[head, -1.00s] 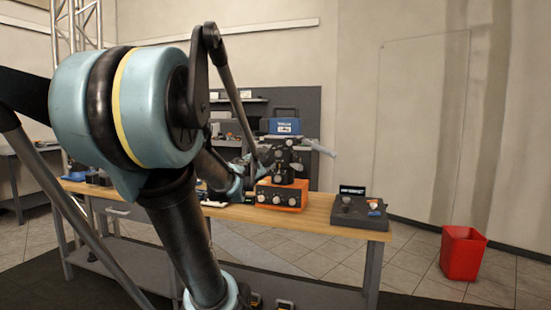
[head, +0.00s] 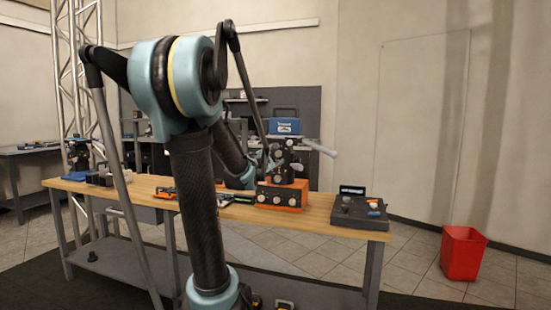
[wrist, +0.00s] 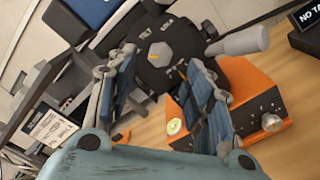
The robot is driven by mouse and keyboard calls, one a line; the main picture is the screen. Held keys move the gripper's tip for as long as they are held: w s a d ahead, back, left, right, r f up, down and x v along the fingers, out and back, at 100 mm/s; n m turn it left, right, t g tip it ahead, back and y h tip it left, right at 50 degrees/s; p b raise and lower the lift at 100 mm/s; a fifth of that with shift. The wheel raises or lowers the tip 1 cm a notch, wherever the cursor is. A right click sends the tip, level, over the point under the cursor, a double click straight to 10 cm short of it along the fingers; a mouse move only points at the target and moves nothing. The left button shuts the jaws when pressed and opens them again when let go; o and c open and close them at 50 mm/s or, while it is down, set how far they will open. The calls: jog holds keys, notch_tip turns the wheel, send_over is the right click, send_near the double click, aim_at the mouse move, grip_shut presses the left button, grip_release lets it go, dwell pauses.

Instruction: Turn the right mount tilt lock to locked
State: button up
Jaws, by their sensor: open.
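The right mount (head: 283,160) is a dark upright head on an orange box (head: 283,196), with a pale grey handle (head: 320,148) sticking out to the right. In the wrist view the mount shows a round black face (wrist: 178,58) with small markings and a grey hexagonal piece at its centre. The grey handle (wrist: 242,41) shows to its right. I cannot read which lock setting is marked. My gripper (wrist: 160,90) is open, its two fingers spread just before the lower part of this face, with nothing held. Contact is unclear. In the head view my arm partly hides the gripper.
The wooden bench (head: 325,212) carries a dark box with a small display (head: 360,213) at the right and another mount (head: 80,152) at the left end. Several tools lie mid-bench. A red bin (head: 463,253) stands on the floor at right.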

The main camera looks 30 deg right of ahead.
aim_at(277, 155)
jog(key=shift+x, duration=2.8)
jog(key=shift+c, duration=0.6)
jog(key=c, duration=1)
